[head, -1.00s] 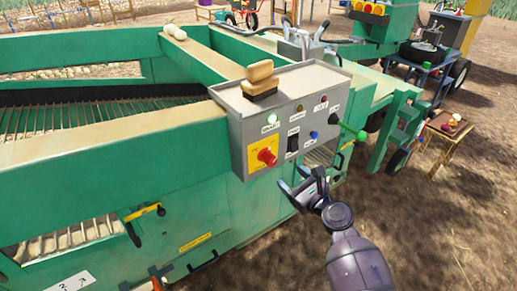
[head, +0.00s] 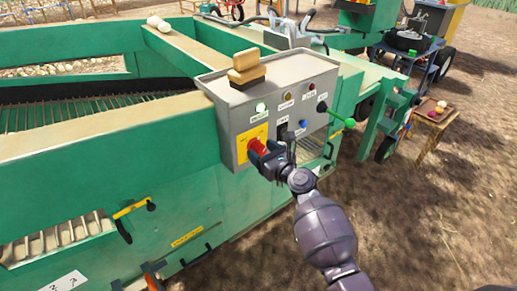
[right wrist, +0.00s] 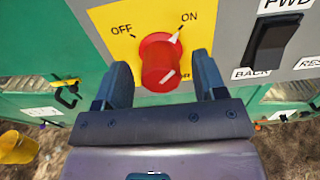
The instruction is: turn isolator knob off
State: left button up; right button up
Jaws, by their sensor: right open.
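The red isolator knob (head: 258,146) sits on a yellow plate (head: 245,138) on the grey control box. In the right wrist view the knob (right wrist: 160,62) has a white pointer aimed at the ON label, up and right; OFF is at upper left. My right gripper (head: 268,153) is at the knob. In the wrist view its two open fingers (right wrist: 163,80) stand to the left and right of the knob's lower part, with visible gaps. Contact is not seen. My left gripper is not in view.
A black FWD/BACK switch (right wrist: 272,42) sits right of the knob. A brush-like block (head: 247,68) lies on top. Open ground lies at right.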

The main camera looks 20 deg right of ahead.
jog(key=shift+x, duration=0.9)
jog(key=c, duration=0.9)
